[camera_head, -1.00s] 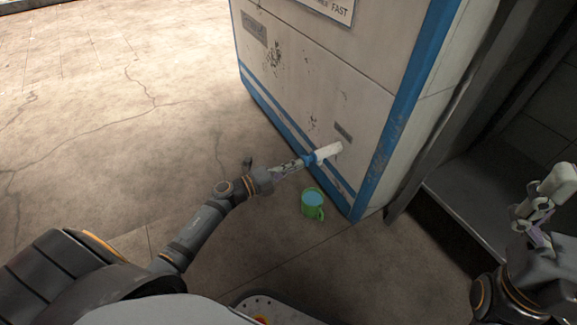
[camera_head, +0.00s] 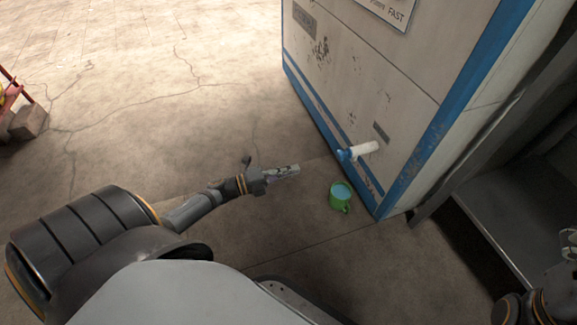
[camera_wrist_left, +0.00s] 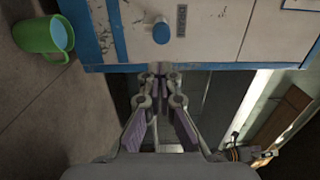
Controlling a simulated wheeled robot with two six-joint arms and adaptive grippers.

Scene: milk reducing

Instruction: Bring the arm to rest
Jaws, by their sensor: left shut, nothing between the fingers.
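My left gripper (camera_head: 294,169) is shut and empty, held out to the left of the dispenser. In the left wrist view its closed fingers (camera_wrist_left: 160,74) point toward the dispenser's lower edge, touching nothing that I can make out. A white tap with a blue end (camera_head: 360,151) sticks out of the dispenser's front; its blue end (camera_wrist_left: 161,33) faces the left wrist camera. A green mug (camera_head: 340,204) with light blue inside stands below the tap, apart from the gripper. It also shows in the left wrist view (camera_wrist_left: 38,36). My right gripper (camera_head: 569,238) is mostly cut off at the right edge.
The large white dispenser cabinet (camera_head: 395,70) with blue edges stands at the right. A grey ledge (camera_head: 510,210) lies beyond it. Cracked floor (camera_head: 170,85) is open to the left and back. A red-framed object (camera_head: 12,95) is at the far left.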

